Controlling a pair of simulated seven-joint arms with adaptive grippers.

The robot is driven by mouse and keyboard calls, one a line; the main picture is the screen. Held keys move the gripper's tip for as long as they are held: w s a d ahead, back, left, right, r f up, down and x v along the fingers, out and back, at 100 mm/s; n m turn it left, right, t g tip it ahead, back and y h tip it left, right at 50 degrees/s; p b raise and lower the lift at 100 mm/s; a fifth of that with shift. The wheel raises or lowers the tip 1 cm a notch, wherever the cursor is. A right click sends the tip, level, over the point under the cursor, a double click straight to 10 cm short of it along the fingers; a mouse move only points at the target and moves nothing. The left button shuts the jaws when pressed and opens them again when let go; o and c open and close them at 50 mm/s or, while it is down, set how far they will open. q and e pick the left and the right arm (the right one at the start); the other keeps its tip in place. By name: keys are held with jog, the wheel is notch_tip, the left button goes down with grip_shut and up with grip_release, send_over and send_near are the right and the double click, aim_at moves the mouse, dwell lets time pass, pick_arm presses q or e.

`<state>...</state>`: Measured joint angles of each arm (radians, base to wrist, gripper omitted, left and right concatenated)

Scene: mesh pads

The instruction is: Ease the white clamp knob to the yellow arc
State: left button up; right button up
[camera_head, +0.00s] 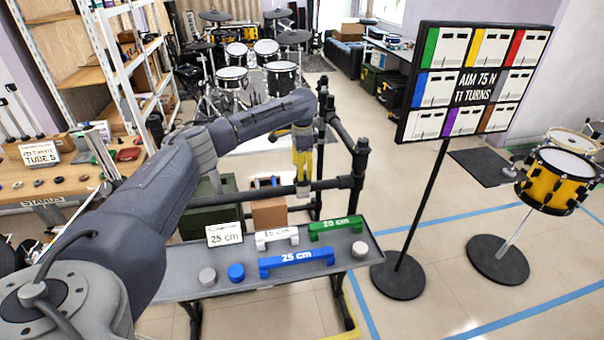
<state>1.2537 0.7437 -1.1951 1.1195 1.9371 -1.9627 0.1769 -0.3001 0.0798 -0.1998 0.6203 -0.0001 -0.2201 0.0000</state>
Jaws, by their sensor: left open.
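My left arm reaches in from the left, with its wrist over the dark pipe frame (355,165). My left gripper (302,172) points down from the wrist, open, close to the frame's horizontal pipe; whether it touches is too small to tell. A small pale piece (303,190) shows at the pipe just below the fingers; I cannot tell whether it is the white clamp knob. Yellow shows around the gripper and beside the wrist, but I cannot make out a distinct yellow arc. My right gripper is not in view.
A grey bench (200,291) carries blue (297,257), white (277,237) and green (335,228) spacers, a "25 cm" card (224,234) and round pieces.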

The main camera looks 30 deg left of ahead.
pick_arm(q)
jog(key=shift+f, duration=1.1)
grip_shut()
